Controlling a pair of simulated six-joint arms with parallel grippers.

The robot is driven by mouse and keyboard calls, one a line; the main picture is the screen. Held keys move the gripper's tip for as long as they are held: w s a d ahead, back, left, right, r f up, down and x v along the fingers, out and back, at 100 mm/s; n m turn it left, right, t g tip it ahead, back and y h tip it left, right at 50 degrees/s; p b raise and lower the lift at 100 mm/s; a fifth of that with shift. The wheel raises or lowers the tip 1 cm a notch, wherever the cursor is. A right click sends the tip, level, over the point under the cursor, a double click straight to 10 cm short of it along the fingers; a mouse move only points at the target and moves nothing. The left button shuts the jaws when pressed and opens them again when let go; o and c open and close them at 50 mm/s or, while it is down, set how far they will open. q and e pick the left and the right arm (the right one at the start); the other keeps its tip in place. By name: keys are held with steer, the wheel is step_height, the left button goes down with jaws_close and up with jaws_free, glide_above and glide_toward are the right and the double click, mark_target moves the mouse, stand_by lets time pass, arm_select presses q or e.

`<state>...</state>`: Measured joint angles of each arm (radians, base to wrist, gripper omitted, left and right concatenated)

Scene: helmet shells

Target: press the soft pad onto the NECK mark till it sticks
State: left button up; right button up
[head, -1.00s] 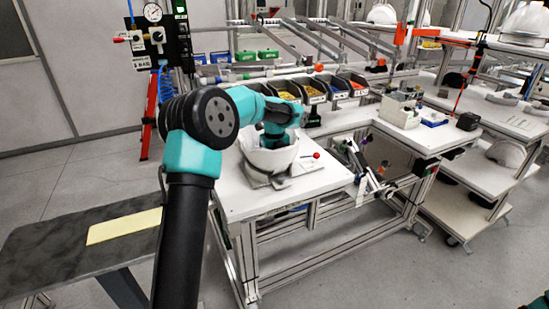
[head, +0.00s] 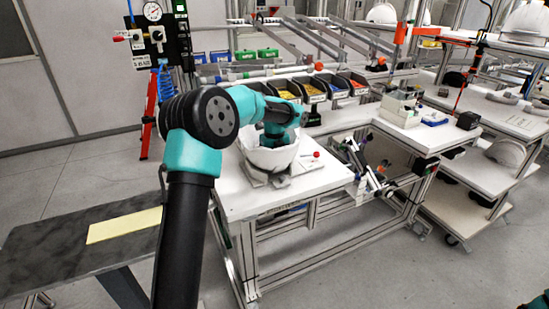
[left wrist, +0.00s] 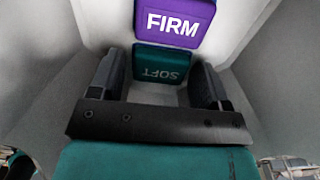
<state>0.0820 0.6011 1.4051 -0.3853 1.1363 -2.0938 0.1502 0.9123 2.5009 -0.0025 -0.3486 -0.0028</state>
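The white helmet shell (head: 272,158) sits open side up on a grey stand on the near white table in the head view. My left gripper is down inside it, its fingers hidden there by the shell and arm. In the left wrist view my left gripper (left wrist: 160,75) has its two dark fingers apart, one at each side of the teal SOFT pad (left wrist: 160,63). I cannot tell whether they press on it. The NECK mark is not visible.
Grey shell walls (left wrist: 38,75) close in around the fingers. Bins of coloured parts (head: 313,90) stand behind the shell. A red-topped lever (head: 316,155) is right of it. A dark bench with a yellow strip (head: 122,226) is at the left.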

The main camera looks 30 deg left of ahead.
arm_select(q)
step_height(320, 180, up, 17)
steer(key=shift+r, duration=0.2)
stand_by(0.6)
stand_by(0.4)
